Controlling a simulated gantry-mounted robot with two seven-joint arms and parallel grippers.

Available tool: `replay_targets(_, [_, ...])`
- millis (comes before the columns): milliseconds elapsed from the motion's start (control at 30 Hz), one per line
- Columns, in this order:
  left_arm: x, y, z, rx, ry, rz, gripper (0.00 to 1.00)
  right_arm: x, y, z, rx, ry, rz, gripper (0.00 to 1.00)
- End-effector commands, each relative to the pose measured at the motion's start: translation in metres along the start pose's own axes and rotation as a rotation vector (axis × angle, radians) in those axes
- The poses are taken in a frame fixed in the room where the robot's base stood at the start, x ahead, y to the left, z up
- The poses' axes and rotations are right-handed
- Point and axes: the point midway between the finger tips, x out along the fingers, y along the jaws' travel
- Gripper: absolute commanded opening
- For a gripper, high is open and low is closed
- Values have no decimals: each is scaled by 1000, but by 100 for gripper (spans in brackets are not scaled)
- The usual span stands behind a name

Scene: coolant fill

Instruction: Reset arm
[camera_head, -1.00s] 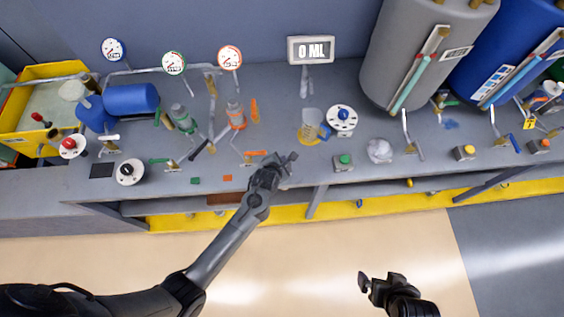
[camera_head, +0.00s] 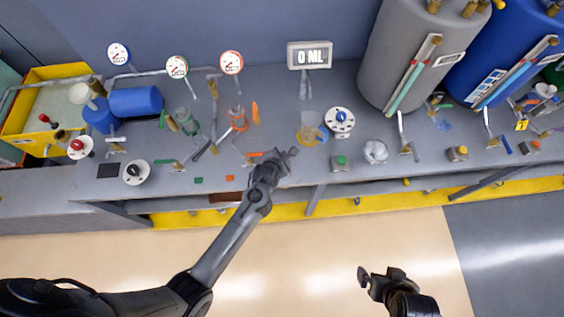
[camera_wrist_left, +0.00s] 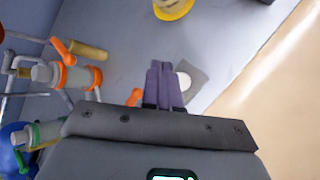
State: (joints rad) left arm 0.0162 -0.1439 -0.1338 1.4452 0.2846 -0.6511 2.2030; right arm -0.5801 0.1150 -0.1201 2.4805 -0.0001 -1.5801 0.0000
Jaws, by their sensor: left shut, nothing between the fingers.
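My left gripper (camera_head: 286,155) is at the front edge of the grey bench, just right of the orange-handled valve. In the left wrist view its fingers (camera_wrist_left: 163,82) are together with nothing between them. My right gripper (camera_head: 372,278) is over the floor in front of the bench, clear of everything. Its fingers are small and dark, so whether they are open is unclear.
A clear beaker (camera_head: 308,130) stands behind the left gripper, beside a white dial (camera_head: 340,121). A green button box (camera_head: 339,162) is to its right. A display (camera_head: 310,55) reads 0 ML. The floor (camera_head: 300,245) in front is free.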

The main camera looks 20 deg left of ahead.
Motion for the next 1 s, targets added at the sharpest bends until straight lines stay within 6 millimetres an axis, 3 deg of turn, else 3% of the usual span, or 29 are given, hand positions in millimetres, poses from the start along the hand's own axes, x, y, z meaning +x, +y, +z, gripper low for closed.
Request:
replay_targets(667, [-1,-3,-3,0,5,-5,0,0,2,0,-7,-2,6,100])
replay_targets(867, [-10,-25,-39,13,59,-41,0,-11,2,-3,-9,-2,7,100])
replay_targets(1000, [-43,-31,-82,37,106,-53,0,-30,3,-9,-8,-3,7,100])
